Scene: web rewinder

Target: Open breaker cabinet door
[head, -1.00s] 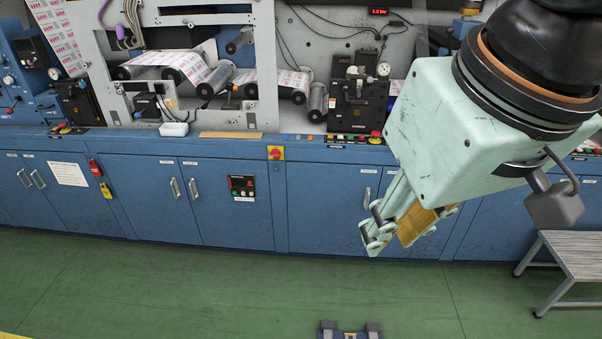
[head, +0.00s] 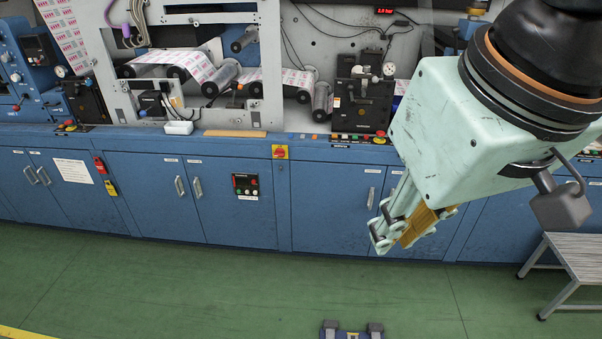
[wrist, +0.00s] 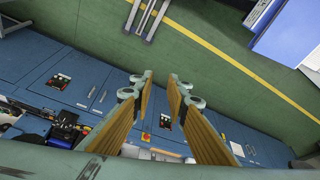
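A row of blue cabinet doors runs along the machine's base. I cannot tell which is the breaker cabinet. All the doors I can see are shut. A door (head: 215,222) left of centre has a silver handle (head: 197,188) and a small control panel (head: 245,186); another handle (head: 179,187) is on the door beside it. A further handle (head: 371,198) is just left of my gripper (head: 393,238). My gripper hangs in front of the cabinets, pointing down and left. In the wrist view my gripper (wrist: 161,84) has its fingers apart with nothing between them.
A red and yellow rotary switch (head: 279,152) is on the ledge above the doors. A grey step bench (head: 577,257) stands at the right. The green floor (head: 200,285) before the doors is mostly clear. A blue cabinet or table (wrist: 285,30) shows in the wrist view.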

